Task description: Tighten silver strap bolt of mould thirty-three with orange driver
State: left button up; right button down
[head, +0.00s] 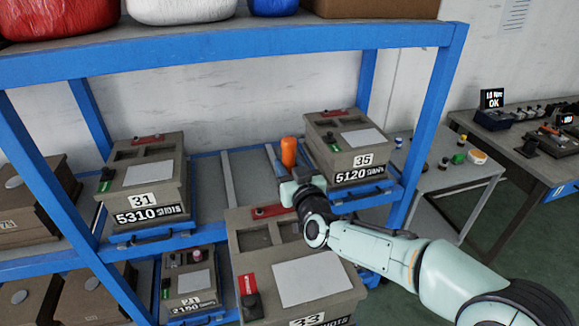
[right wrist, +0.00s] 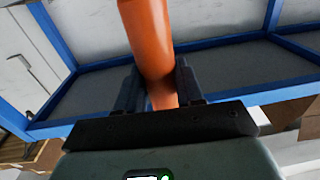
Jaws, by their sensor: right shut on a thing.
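Mould thirty-three (head: 312,277) is a grey-brown block marked 33, low in the middle of the head view, with two recesses, a pale plate and a red strip on top. A red tag and a dark fitting sit at its left edge. My right gripper (head: 284,176) is above and behind this mould, shut on the orange driver (head: 288,152), whose handle stands upright. In the right wrist view the orange handle (right wrist: 150,40) rises between the two dark fingers. The driver's tip is hidden. I cannot make out the silver strap bolt. My left gripper is not in view.
Mould 31 (head: 146,178) stands left and mould 35 (head: 347,143) right on the blue rack (head: 270,47). A smaller mould (head: 190,280) marked 2150 sits beside mould thirty-three. Blue uprights flank the space. A side table (head: 455,177) stands at right.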

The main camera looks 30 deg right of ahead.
jog(key=shift+f+b, duration=0.95)
dwell(1.1)
jog(key=shift+f, duration=0.55)
dwell(1.2)
jog(key=shift+r, duration=0.15)
jog(key=shift+r+p, duration=1.65)
jog(key=shift+r, duration=1.05)
